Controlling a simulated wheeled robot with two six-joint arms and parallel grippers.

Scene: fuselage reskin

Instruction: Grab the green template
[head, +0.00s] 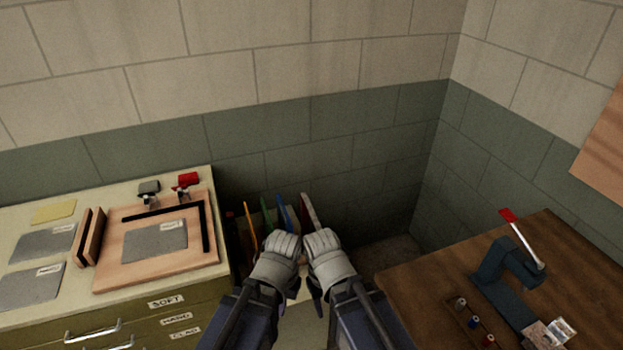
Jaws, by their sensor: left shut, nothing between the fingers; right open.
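Several thin upright pieces stand side by side in the gap between the cabinet and the bench. A narrow dark green edge, likely the green template (267,211), shows between an orange-yellow piece (250,226) and a blue piece (284,211). A pale reddish-grey piece (308,208) stands to the right of them. My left gripper (289,241) is shut and empty, in front of the pieces in the picture. My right gripper (320,238) is open and empty, close beside it. The grippers hide the lower parts of the pieces.
The cabinet top (190,178) at left holds a wooden board (115,270), grey sheets (45,241) and clamps (188,180). A wooden bench (430,285) at right carries a blue-grey tool with a red-tipped lever (520,237). Block walls close off the back.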

